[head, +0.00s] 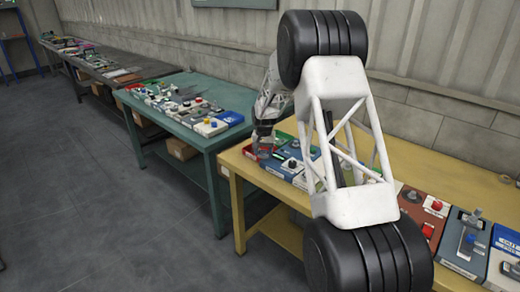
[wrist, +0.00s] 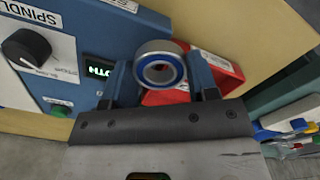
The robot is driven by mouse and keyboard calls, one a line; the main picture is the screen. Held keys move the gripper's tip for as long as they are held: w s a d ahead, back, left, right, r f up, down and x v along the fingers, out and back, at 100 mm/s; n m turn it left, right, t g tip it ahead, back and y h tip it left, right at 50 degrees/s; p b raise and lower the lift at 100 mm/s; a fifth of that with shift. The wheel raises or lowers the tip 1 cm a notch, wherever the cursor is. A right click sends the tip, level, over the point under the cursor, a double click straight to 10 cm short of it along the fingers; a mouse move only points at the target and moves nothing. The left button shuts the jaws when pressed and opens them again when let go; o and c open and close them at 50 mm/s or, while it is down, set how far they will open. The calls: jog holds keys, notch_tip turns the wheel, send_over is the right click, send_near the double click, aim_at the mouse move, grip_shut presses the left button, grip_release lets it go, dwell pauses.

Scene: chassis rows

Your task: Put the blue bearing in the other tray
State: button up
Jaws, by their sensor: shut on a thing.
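The blue bearing (wrist: 158,47) is a silver ring with a blue band around its bore, between my two fingers in the wrist view. My gripper (wrist: 160,70) is shut on it. A red tray (wrist: 222,70) lies behind and to the right of the bearing, partly hidden by it and by a finger. I cannot tell whether the bearing touches the tray. In the head view my gripper (head: 262,138) is small, at the left end of the yellow bench, and the bearing cannot be made out.
A blue panel (wrist: 95,30) with a black knob and a lit display is left of the bearing. The yellow bench (head: 235,163) carries a row of devices, partly hidden by my arm. A teal bench (head: 205,140) with more devices stands left, across a gap.

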jog(key=shift+w+a+f, duration=0.15)
jog(key=shift+w+a, duration=0.05)
jog(key=shift+w, duration=1.4)
jog(key=shift+w+a+f, duration=0.1)
jog(key=shift+w+a, duration=0.05)
jog(key=shift+w, duration=1.5)
jog(key=shift+w+a+f, duration=0.15)
jog(key=shift+w+a, duration=0.05)
jog(key=shift+w, duration=1.4)
jog(key=shift+f, duration=0.15)
jog(key=shift+f, duration=1.65)
jog(key=shift+f, duration=0.1)
jog(key=o, duration=1)
jog(key=shift+r, duration=6.1)
